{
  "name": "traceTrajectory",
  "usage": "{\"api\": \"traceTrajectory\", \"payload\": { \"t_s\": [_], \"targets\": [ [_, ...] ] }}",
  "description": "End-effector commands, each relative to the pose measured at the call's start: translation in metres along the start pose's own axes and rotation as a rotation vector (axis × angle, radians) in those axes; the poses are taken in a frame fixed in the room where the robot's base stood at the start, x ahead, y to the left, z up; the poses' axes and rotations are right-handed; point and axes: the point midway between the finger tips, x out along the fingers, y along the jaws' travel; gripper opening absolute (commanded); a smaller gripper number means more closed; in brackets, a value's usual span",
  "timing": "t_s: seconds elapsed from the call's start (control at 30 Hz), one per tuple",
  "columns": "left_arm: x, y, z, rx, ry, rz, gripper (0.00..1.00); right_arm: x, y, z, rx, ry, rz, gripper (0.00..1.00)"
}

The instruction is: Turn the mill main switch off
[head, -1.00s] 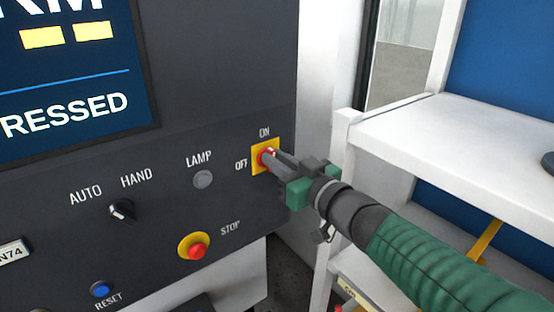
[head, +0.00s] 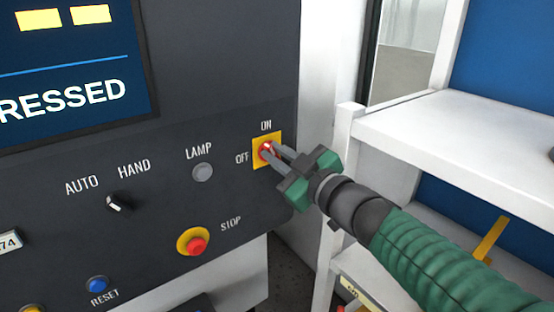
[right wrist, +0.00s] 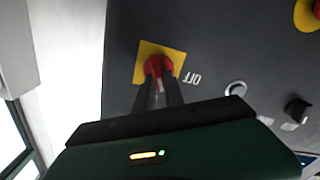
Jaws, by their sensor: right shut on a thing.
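The main switch (head: 266,150) is a red rotary knob on a yellow square plate, with ON printed above it and OFF to its left, on the dark control panel (head: 230,80). My right gripper (head: 273,155) reaches it from the lower right, with its fingers shut on the red knob. In the right wrist view the two dark fingers (right wrist: 159,92) lie on either side of the red knob (right wrist: 159,66), and OFF reads upside down beside the yellow plate. The fingers hide part of the knob. My left gripper is not in view.
On the panel are a red stop button (head: 195,244), a lamp button (head: 202,172), an auto/hand selector (head: 119,203) and a blue reset button (head: 97,284). A screen (head: 70,75) is above. A white shelf (head: 450,135) stands close on the right, beside my right arm.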

Motion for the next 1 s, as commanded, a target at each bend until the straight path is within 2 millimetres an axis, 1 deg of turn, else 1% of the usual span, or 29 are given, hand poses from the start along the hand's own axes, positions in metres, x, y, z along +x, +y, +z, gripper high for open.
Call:
{"api": "traceTrajectory", "payload": {
  "t_s": [0.03,0.7,1.0],
  "targets": [
    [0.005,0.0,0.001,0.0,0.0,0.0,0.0,0.0,-0.001,-0.001,-0.043,0.006,0.002,0.0],
    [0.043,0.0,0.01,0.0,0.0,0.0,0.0,0.0,-0.011,0.003,-0.678,0.007,0.0,0.0],
    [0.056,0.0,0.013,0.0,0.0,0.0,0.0,0.0,-0.014,0.006,-0.915,0.006,-0.002,0.0]
  ]
}}
